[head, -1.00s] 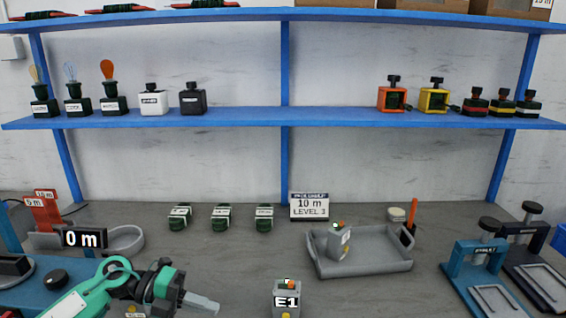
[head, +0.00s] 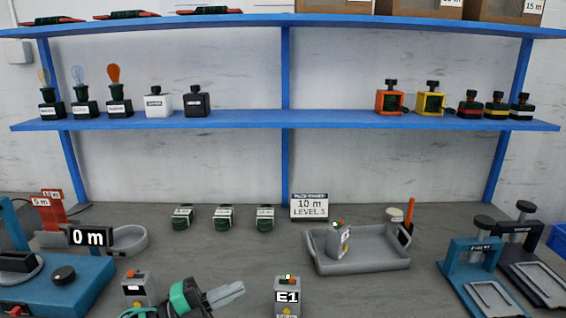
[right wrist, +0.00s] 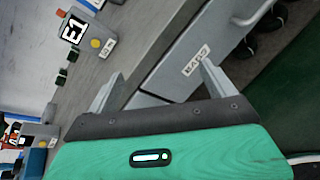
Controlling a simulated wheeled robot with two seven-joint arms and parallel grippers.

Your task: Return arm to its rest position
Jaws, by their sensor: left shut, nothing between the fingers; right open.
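My left gripper (head: 228,293) is at the bottom of the head view, left of the E1 box. Its grey fingers are shut with nothing between them, and little of its arm shows. My right gripper (right wrist: 161,74) is open and empty in the right wrist view, beside a grey unit with a small label (right wrist: 195,60). It is not in the head view. The grey E1 box (head: 288,297) stands upright at the front middle of the bench. It also shows at the upper left of the right wrist view (right wrist: 76,30), apart from the right gripper.
A similar grey box (head: 138,289) stands left of the left gripper, near a blue machine (head: 75,285). A grey tray (head: 375,262) holds another box (head: 338,242). Presses (head: 474,262) stand at the right. A blue shelf (head: 285,120) spans the back.

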